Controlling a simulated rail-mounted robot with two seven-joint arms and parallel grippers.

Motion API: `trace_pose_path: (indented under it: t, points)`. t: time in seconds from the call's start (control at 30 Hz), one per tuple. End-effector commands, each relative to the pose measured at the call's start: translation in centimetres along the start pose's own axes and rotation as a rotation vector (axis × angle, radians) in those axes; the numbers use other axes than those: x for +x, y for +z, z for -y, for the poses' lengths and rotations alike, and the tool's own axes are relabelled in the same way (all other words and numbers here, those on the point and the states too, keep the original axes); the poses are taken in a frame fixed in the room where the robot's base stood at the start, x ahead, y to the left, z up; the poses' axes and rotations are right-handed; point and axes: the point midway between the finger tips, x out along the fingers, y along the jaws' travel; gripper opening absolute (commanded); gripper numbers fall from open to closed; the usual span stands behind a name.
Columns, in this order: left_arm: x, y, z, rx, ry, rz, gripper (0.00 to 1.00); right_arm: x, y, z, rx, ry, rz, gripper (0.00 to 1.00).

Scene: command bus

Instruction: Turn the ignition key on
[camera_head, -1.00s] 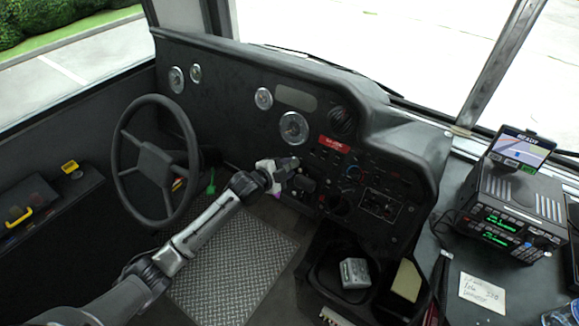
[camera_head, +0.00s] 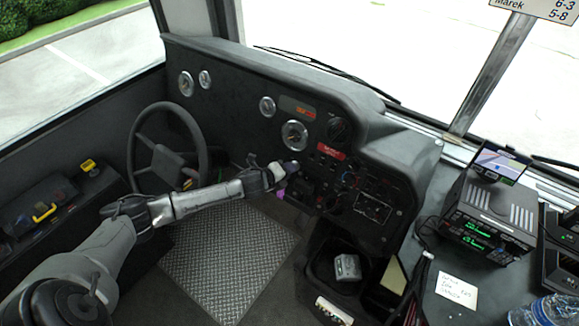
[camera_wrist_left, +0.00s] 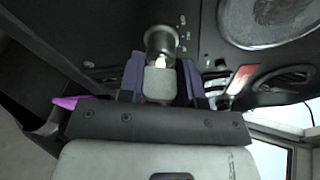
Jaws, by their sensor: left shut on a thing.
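The ignition key shows in the left wrist view as a grey rounded key head (camera_wrist_left: 160,86), with the metal lock cylinder (camera_wrist_left: 162,42) right in front of it. My left gripper (camera_wrist_left: 160,76) is shut on the key head, one purple-padded finger on each side. In the head view my left gripper (camera_head: 286,168) is at the black dashboard (camera_head: 235,105), below the gauges and left of the switch panel. The gripper and wrist hide the key there. My right gripper is not in view.
A radio unit (camera_head: 497,208) with green readouts stands at right. A grey box (camera_head: 347,267) lies in a tray below the dashboard. The ribbed floor is clear.

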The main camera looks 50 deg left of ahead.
Motion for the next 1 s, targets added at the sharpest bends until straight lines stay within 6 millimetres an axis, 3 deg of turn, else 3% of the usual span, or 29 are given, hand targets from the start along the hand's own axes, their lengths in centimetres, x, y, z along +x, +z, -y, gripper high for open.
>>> trace_pose_path:
  t: [0.4,1.0]
  points:
    - [0.0,0.1,0.1,0.2,0.036,0.002,0.0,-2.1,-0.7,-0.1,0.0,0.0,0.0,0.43]
    - [0.0,0.0,-0.1,0.24,0.044,0.001,0.0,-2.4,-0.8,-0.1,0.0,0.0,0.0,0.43]
